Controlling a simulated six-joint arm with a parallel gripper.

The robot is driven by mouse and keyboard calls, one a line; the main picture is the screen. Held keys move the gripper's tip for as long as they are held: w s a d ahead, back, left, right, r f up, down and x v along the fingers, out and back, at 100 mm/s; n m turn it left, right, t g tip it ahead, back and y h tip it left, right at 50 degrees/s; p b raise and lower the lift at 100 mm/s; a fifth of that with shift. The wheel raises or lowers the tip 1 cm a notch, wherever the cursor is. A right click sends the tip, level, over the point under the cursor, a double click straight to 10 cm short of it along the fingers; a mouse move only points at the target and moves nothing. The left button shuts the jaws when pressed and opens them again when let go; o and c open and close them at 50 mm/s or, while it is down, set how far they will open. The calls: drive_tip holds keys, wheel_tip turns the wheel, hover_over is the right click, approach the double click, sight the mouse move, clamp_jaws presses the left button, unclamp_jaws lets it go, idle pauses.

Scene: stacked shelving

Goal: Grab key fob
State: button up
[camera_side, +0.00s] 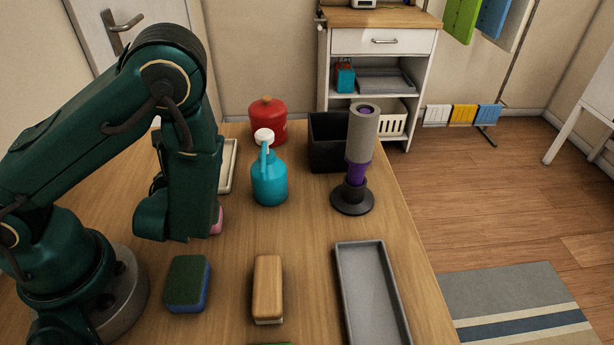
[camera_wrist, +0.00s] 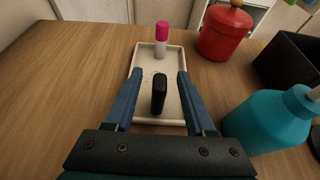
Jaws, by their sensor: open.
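The key fob (camera_wrist: 159,94) looks like a small black upright-looking block in the wrist view. It is on a cream tray (camera_wrist: 172,117), near the tray's front end. My gripper (camera_wrist: 159,76) is open, with one blue finger on each side of the fob in that view. I cannot tell how far above the tray the fingers are. In the side view the arm hides the fob and most of the tray (camera_side: 228,165); the fingers are hidden there too.
A pink-capped tube (camera_wrist: 162,40) stands at the tray's far end. A teal bottle (camera_wrist: 268,122) is close on the right. A red pot (camera_wrist: 224,32) and a black bin (camera_wrist: 291,66) are beyond. A green-blue sponge (camera_side: 187,283) and wooden brush (camera_side: 267,287) lie in front.

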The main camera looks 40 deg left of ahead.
drive_tip(key=shift+x, duration=2.05)
clamp_jaws()
